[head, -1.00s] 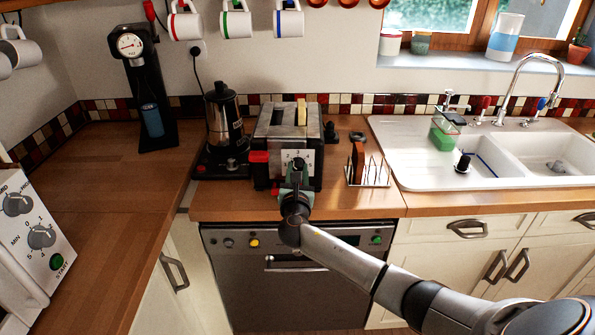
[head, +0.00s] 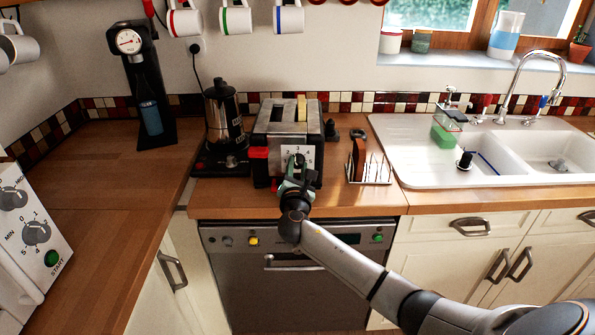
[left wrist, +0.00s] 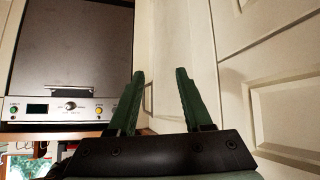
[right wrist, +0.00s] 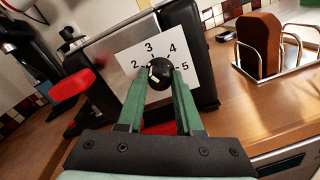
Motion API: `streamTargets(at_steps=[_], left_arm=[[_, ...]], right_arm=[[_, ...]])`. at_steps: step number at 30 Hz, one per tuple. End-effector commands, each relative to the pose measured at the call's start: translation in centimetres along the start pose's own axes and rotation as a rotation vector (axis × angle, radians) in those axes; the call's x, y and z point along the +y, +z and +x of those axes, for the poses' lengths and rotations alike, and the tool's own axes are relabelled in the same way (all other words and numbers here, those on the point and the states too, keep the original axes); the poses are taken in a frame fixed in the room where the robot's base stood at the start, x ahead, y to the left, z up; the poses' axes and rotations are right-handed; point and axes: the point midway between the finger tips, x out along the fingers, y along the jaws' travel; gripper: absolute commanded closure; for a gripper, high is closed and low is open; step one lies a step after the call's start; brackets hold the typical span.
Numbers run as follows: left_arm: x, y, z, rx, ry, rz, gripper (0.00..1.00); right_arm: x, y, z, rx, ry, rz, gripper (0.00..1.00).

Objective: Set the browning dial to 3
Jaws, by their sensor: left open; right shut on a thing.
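The toaster (head: 270,135) stands on the counter with a white dial plate (right wrist: 190,77) on its front, numbered 2, 3, 4 and 5 where visible. The black browning dial (right wrist: 160,74) has a pale mark on its left side, below the 2-to-3 stretch; its exact setting is hard to tell. My right gripper (right wrist: 160,84) is shut on the dial, one green finger on each side. In the head view the right gripper (head: 294,182) reaches up to the toaster front from below. My left gripper (left wrist: 158,90) is open and empty, away from the toaster, by cabinet fronts.
A red lever (head: 258,154) sticks out at the toaster's left. A moka pot (head: 223,115) stands left of it, and a rack (head: 370,172) with a brown slice stands right. The dishwasher (head: 290,270) is below.

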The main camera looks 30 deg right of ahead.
Motion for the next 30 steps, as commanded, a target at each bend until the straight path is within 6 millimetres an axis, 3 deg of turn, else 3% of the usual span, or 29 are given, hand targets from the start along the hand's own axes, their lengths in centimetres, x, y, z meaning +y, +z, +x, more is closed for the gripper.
streamTargets(at_steps=[15,30], left_arm=[[-0.1,1.9,1.7,0.000,0.000,0.000,0.50],[-0.2,2.3,2.1,-0.001,0.000,0.000,0.50]], right_arm=[[-0.1,-0.2,0.0,0.000,0.000,0.387,1.00],[0.0,0.0,0.0,0.001,0.000,0.490,1.00]])
